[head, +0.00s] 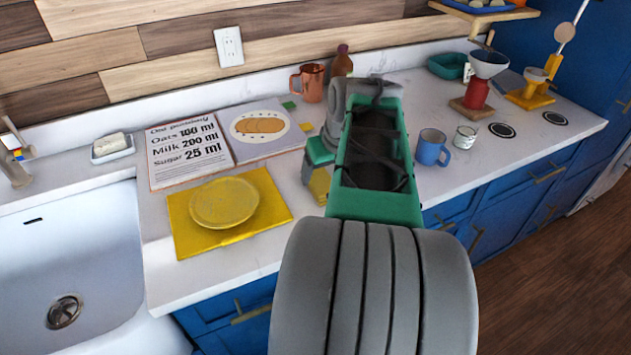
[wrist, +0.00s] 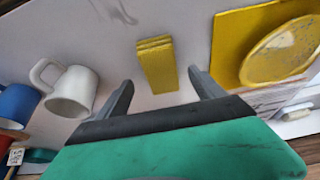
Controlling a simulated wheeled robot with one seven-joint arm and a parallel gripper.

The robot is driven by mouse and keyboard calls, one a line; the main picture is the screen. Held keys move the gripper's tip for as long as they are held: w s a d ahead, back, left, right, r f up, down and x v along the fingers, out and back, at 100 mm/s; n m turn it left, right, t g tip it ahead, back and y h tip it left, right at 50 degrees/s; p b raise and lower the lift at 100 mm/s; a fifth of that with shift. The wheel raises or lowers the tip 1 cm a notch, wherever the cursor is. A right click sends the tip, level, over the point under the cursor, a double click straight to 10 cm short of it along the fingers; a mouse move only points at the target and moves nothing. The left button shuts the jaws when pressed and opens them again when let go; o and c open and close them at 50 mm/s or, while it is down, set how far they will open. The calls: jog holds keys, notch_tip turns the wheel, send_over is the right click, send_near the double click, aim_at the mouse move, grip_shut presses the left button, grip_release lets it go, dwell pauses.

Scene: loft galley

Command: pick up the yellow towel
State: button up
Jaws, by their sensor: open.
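The yellow towel (wrist: 157,65) is a small folded block with stacked layers, lying flat on the white counter. In the wrist view it lies ahead of my gripper (wrist: 161,77), in line with the gap between the two fingers. The fingers are spread apart with nothing held between them. In the head view only part of the towel (head: 319,186) shows beside my arm, and the rest is hidden behind it. I cannot tell the exact height of the fingertips above the counter.
A yellow mat (head: 181,235) with a yellow plate (head: 224,203) lies left of the towel in the head view. A white mug (wrist: 72,95) and a blue mug (head: 431,149) stand on the other side. A recipe board (head: 188,152) lies behind. The sink (head: 110,270) is far left.

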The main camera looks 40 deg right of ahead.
aim_at(321, 179)
jog(key=x, duration=0.5)
jog(key=shift+w, duration=0.3)
jog(key=shift+c, duration=0.5)
jog(key=c, duration=1.4)
